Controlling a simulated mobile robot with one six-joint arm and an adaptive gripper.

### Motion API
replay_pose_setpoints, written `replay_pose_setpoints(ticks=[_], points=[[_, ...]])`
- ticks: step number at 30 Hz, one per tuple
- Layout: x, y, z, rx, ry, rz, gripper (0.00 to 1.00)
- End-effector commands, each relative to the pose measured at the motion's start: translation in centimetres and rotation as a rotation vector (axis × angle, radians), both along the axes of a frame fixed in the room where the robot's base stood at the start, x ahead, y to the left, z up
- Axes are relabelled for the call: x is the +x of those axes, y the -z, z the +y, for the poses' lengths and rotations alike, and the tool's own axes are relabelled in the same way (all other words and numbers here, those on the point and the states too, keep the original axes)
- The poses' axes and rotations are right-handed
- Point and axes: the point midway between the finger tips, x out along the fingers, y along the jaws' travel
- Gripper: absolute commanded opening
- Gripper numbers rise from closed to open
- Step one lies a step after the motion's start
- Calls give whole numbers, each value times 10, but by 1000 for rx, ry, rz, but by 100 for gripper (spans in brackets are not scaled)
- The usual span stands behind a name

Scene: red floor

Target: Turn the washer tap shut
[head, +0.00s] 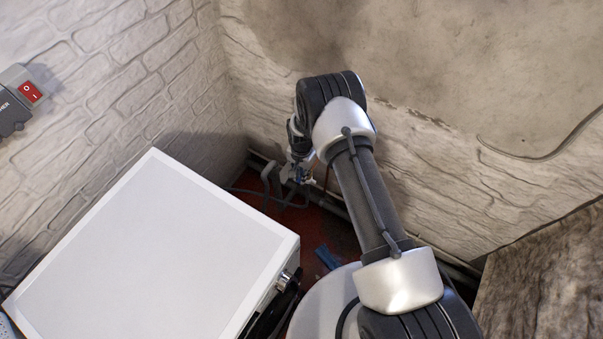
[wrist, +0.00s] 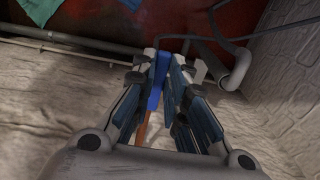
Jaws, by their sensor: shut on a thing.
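The washer tap has a blue handle (wrist: 158,82), which shows between my gripper's fingertips in the wrist view. My gripper (wrist: 166,70) is shut on the blue handle, with a finger on either side of it. In the head view, my gripper (head: 298,172) is low in the corner behind the white washer (head: 160,255), near the pipes. The fingers hide much of the tap's body, and in the head view the tap is too small to make out clearly.
A grey pipe (wrist: 70,38) runs along the wall's foot, and a bent grey pipe (wrist: 240,70) stands beside my gripper. Blue cloth (head: 327,258) lies on the red floor. A red switch (head: 30,92) is on the left wall. Brick walls close in the corner.

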Motion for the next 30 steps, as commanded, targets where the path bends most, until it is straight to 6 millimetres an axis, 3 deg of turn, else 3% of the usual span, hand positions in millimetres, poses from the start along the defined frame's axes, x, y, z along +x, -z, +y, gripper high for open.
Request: replay_pose_setpoints(ticks=[17, 30], points=[[-1, 1, -2, 0, -38, 1, 0], [-6, 2, -16, -1, -353, -1, 0]])
